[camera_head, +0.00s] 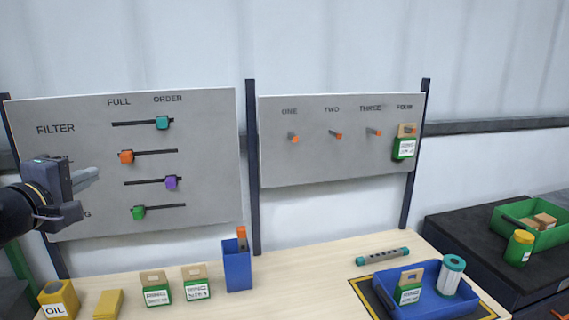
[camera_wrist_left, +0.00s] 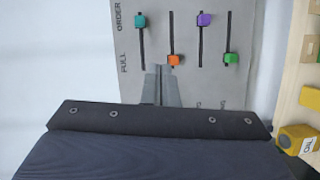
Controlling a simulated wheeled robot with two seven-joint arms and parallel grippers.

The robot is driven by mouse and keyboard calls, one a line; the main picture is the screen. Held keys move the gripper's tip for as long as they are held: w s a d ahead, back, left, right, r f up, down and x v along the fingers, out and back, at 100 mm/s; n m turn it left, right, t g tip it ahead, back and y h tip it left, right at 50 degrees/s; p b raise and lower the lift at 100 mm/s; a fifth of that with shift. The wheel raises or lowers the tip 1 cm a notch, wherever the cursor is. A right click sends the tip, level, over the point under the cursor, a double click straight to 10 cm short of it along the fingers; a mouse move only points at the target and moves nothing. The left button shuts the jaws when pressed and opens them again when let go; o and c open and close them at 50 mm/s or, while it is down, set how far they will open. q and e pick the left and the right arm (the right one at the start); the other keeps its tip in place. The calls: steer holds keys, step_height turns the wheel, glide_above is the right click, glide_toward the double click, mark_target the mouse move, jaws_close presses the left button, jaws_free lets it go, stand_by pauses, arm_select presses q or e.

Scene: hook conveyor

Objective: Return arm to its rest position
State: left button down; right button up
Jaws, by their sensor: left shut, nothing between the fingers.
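My left gripper (camera_head: 88,180) is at the left edge of the head view, in front of the lower left of the slider board (camera_head: 215,215). Its fingers are together and hold nothing. In the left wrist view the shut fingers (camera_wrist_left: 161,86) point at the board, near the orange slider (camera_wrist_left: 174,60). I cannot tell whether they touch the board. The teal slider (camera_head: 162,123) is at the right of its slot, the orange one (camera_head: 126,157) at the left, the purple one (camera_head: 171,183) right of middle, the green one (camera_head: 138,212) at the left. My right gripper is out of view.
A hook board (camera_head: 330,165) holds a green-labelled packet (camera_head: 404,147) on hook FOUR. On the table stand a yellow oil can (camera_head: 59,299), two packets (camera_head: 157,289), a blue bin (camera_head: 237,268) and a blue tray (camera_head: 440,303). A green crate (camera_head: 545,240) sits at right.

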arm_select(q)
steer(key=s+d+f+m+g+h, duration=0.1)
steer(key=s+d+f+m+g, duration=0.4)
steer(key=s+f, duration=0.7)
steer(key=s+d+f+m+g+h, duration=0.2)
steer(key=s+d+f+m+g, duration=0.4)
steer(key=f, duration=1.2)
steer(key=s+d+m, duration=0.3)
steer(key=s+d, duration=0.3)
steer(key=s, duration=0.1)
steer(key=shift+d+m, duration=0.25)
steer(key=shift+m, duration=0.15)
steer(key=shift+s, duration=0.1)
